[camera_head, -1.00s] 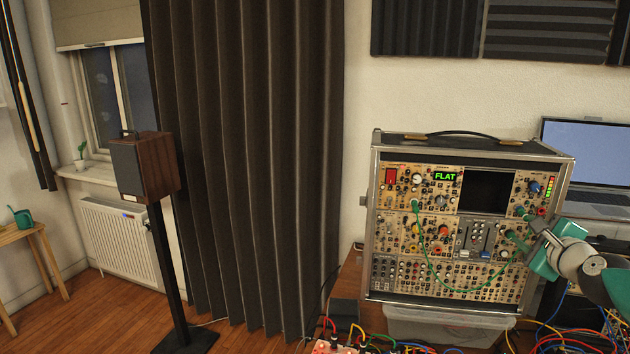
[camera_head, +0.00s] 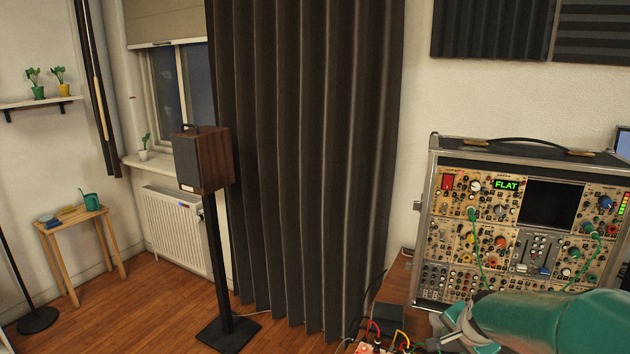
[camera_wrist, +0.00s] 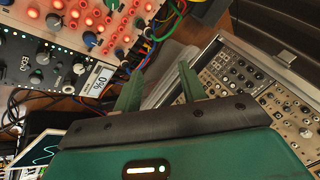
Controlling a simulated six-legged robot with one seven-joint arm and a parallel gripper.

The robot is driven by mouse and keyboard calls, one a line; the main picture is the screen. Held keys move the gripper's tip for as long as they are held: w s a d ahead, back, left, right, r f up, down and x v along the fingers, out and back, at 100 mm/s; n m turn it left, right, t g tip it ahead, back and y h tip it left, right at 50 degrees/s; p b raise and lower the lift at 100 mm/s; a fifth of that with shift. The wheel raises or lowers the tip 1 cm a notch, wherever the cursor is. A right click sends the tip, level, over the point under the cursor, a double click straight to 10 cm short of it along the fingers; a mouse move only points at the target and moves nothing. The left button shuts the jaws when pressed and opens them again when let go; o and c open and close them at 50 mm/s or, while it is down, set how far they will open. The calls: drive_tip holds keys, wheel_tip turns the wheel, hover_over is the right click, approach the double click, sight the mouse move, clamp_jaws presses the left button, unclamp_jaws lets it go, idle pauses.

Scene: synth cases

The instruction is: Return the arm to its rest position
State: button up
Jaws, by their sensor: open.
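My gripper (camera_wrist: 158,84) shows in the wrist view with its two green fingers spread apart and nothing between them. In the head view my arm crosses the lower right corner, a teal link with a grey and white joint at its left end; the fingertips are not visible there. The arm passes in front of the lower part of the large synth case (camera_head: 519,163), whose display reads "FLAT". A green cable (camera_head: 478,254) hangs across its panel. In the wrist view the case (camera_wrist: 228,75) lies to the right of the fingers, apart from them.
In the wrist view, a panel with red-lit knobs (camera_wrist: 87,20) and a dark module (camera_wrist: 45,75) lie at left, with loose cables (camera_wrist: 148,45) close to the fingers.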

drive_tip(key=s+a+r+n, duration=0.5)
drive_tip(key=s+a+n, duration=0.1)
drive_tip(key=s, duration=0.4)
drive_tip(key=s+a+r+n+y, duration=0.1)
drive_tip(key=s+a+r+n, duration=0.4)
drive_tip(key=s+a, duration=0.3)
drive_tip(key=s+n, duration=0.1)
drive_tip(key=s, duration=0.1)
drive_tip(key=shift+s+a+r+n, duration=0.3)
drive_tip(key=shift+s+a+r, duration=0.1)
